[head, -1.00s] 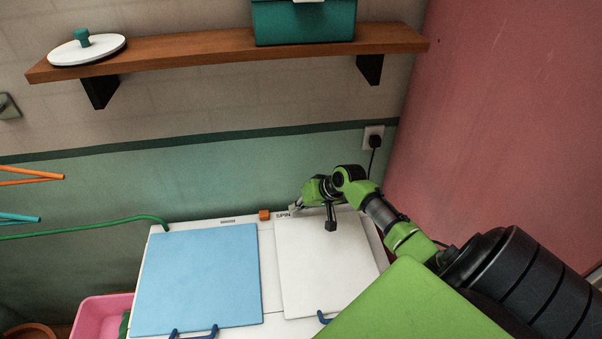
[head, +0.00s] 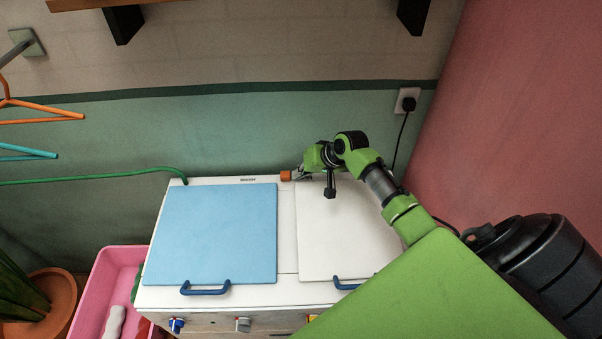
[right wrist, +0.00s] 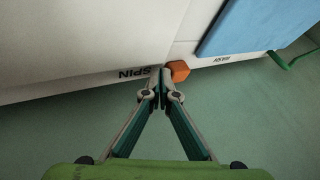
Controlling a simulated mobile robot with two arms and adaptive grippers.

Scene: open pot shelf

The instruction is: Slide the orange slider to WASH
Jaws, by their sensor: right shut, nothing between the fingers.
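The orange slider (head: 286,176) sits at the back edge of the white machine, between the blue lid and the white lid. It also shows in the right wrist view (right wrist: 180,71), beside the SPIN label (right wrist: 132,75). The small dark label at the other end, WASH (right wrist: 221,60), lies beyond the slider by the blue lid; it is a small mark in the head view (head: 247,181). My right gripper (head: 298,176) is shut and empty, its tips close beside the slider on the SPIN side. I cannot tell whether they touch. My left gripper is out of view.
The blue lid (head: 212,235) and white lid (head: 335,235) lie closed on the machine (head: 240,296). A green hose (head: 100,180) enters at the back left. A wall socket (head: 407,100) is behind. A pink tub (head: 103,290) stands left. The back edge towards WASH looks clear.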

